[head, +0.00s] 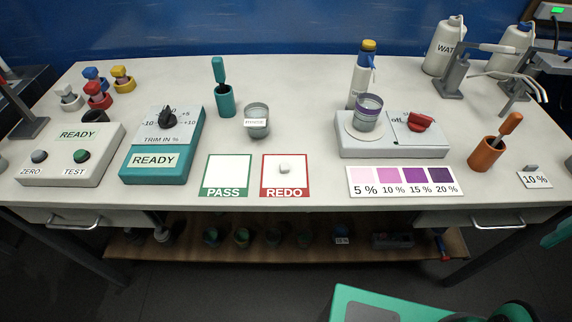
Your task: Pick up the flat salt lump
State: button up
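A small whitish lump (285,168) lies on the white field of the red-edged REDO card (271,190), near the front middle of the bench. It is the only loose lump I can make out; it is too small to tell how flat it is.
The green-edged PASS card (224,192) lies bare to its left. Behind stand a grey cup (257,131) and a teal holder (225,103). A teal trim box (158,165) is left; a stirrer plate (400,150) and purple colour card (372,189) are right.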

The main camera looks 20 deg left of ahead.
aim_at(284, 167)
jog(key=k, duration=1.65)
jog(key=u, duration=1.4)
jog(key=i, duration=0.35)
jog(key=z, duration=0.3)
